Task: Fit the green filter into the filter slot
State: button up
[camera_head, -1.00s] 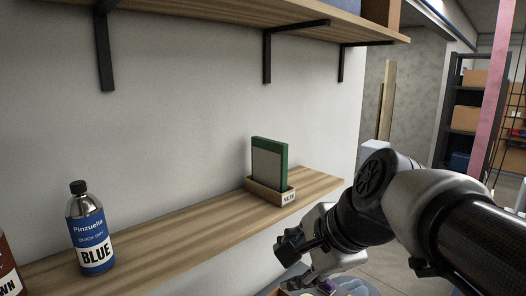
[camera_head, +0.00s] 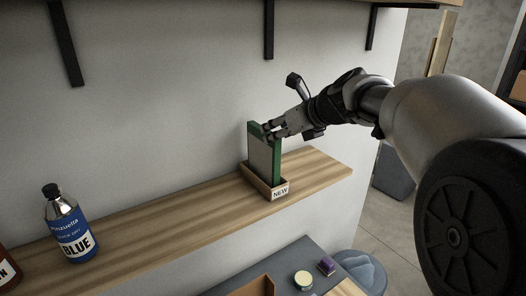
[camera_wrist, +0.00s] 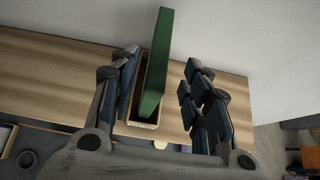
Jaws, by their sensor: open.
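The green filter (camera_head: 264,152) is a flat panel with a green frame and a grey face. It stands upright in a small wooden holder (camera_head: 258,182) labelled NEW on the lower wall shelf. In the wrist view the filter (camera_wrist: 157,62) shows edge-on, with its lower end in the holder (camera_wrist: 144,124). My gripper (camera_head: 270,131) is at the filter's upper part. Its fingers (camera_wrist: 160,88) are open on either side of the filter, with a wider gap on the right. I cannot identify the filter slot in these frames.
The wooden shelf (camera_head: 170,221) runs along the wall. A blue bottle (camera_head: 70,228) stands at its left. Below are a grey surface (camera_head: 290,262) with a round tin (camera_head: 303,280) and a purple item (camera_head: 326,265), and a round stool (camera_head: 360,268).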

aim_at(263, 135)
jog(key=p+x, duration=0.1)
jog(key=x, duration=0.7)
jog(key=shift+w+a, duration=0.25)
jog(key=shift+a, duration=0.05)
jog(key=shift+s+d, duration=0.1)
jog(key=shift+c, duration=0.3)
grip_shut()
